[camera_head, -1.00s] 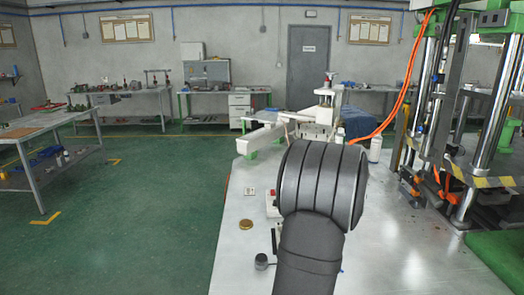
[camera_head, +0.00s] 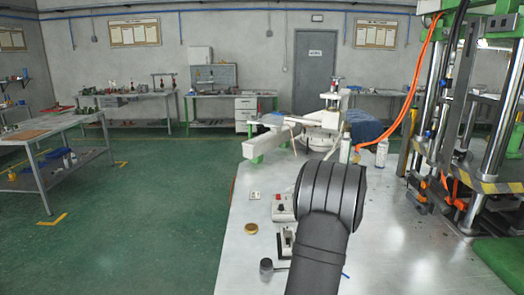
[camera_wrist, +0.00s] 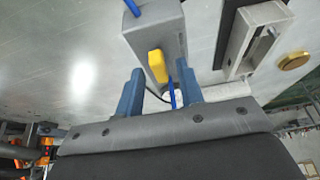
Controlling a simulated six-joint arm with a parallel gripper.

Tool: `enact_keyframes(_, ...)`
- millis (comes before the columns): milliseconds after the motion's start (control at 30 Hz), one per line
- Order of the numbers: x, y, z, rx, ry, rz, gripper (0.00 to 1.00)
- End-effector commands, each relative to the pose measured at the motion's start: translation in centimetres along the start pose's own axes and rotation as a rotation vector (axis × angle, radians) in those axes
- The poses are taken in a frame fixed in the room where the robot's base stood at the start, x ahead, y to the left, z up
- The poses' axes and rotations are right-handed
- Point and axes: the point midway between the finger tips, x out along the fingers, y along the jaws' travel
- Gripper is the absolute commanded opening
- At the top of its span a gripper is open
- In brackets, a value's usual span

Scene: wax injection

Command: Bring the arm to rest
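My gripper (camera_wrist: 159,72) shows in the wrist view with its two blue fingers spread apart. I see nothing clamped between them. Beyond the fingertips are a grey box (camera_wrist: 150,38) and a yellow piece (camera_wrist: 157,66) on it. A thin blue item (camera_wrist: 172,97) shows between the fingers; I cannot tell how far below them it lies. In the head view my dark arm rises over the metal table (camera_head: 420,245), and my gripper is hidden there.
On the table, a red-buttoned box (camera_head: 283,207), a brass disc (camera_head: 251,229) and a small dark cup (camera_head: 266,266) stand left of my arm. A white clamp machine (camera_head: 318,130) and bottles (camera_head: 382,153) are behind it. A tall press (camera_head: 470,120) stands right. Bare table lies between arm and press.

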Motion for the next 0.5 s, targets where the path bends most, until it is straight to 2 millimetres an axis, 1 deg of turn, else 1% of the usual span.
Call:
enact_keyframes(167,-0.3,0.0,0.0,0.002,0.001,0.001,0.35)
enact_keyframes(267,-1.1,0.0,-0.1,0.010,0.002,0.004,0.35)
enact_keyframes(367,-2.6,0.0,-0.1,0.010,0.004,0.005,0.35)
enact_keyframes(500,-5.3,0.0,-0.1,0.010,0.004,0.005,0.35)
